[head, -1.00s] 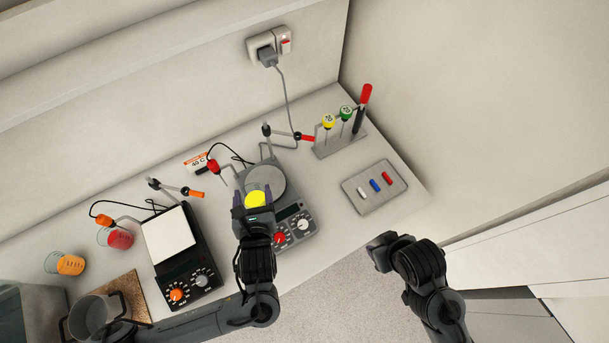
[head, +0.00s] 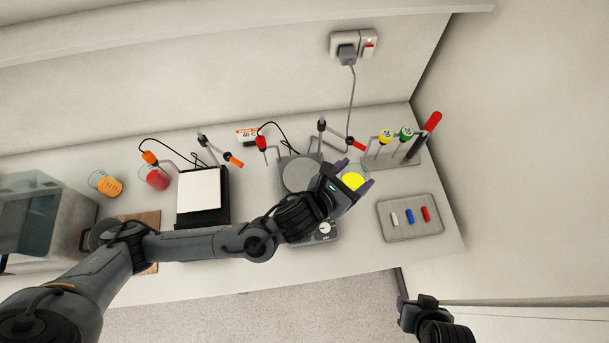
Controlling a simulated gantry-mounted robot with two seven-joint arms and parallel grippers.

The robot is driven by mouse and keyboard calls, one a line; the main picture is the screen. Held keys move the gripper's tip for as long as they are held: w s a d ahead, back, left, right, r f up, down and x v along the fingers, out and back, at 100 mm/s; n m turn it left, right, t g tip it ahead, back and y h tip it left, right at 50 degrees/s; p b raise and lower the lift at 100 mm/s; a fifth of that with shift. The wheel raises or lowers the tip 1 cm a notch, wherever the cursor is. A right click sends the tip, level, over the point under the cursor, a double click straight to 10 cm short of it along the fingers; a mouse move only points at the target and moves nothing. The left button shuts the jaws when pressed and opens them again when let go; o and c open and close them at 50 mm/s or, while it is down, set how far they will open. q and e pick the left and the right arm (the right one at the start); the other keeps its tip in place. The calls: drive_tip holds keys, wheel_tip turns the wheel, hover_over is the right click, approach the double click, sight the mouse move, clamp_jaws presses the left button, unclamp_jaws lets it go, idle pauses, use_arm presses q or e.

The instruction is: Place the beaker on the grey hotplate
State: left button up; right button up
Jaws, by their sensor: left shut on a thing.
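My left gripper (head: 354,177) is shut on a beaker of yellow liquid (head: 353,181), beside the right edge of the grey hotplate. The fingers hide part of the beaker, and I cannot tell its height above the bench. The grey hotplate (head: 299,174) has a round grey top that shows bare; my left arm covers much of its front control panel. My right gripper (head: 416,302) is low at the right, in front of the bench, away from the beaker; I cannot tell its opening.
A red beaker (head: 154,178) and an orange beaker (head: 106,184) stand at the left, near a white-topped hotplate (head: 199,190). A grey tray (head: 410,229) with small coloured bars lies front right.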

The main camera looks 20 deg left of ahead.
use_arm(q)
drive_tip(key=shift+a+m+h, duration=0.3)
drive_tip(key=shift+a+m, duration=0.1)
drive_tip(key=shift+a, duration=0.5)
drive_tip(key=w+a+f+p, duration=0.3)
drive_tip(key=w+a+f, duration=0.1)
drive_tip(key=a+f, duration=0.7)
drive_tip(key=a, duration=0.2)
drive_tip(key=shift+w+a+f+m+g+p, duration=0.2)
drive_tip(key=shift+w+a+m+g+p, duration=0.1)
drive_tip(key=shift+w+g+p, duration=0.1)
drive_tip(key=shift+f, duration=0.2)
drive_tip(key=o, duration=1.6)
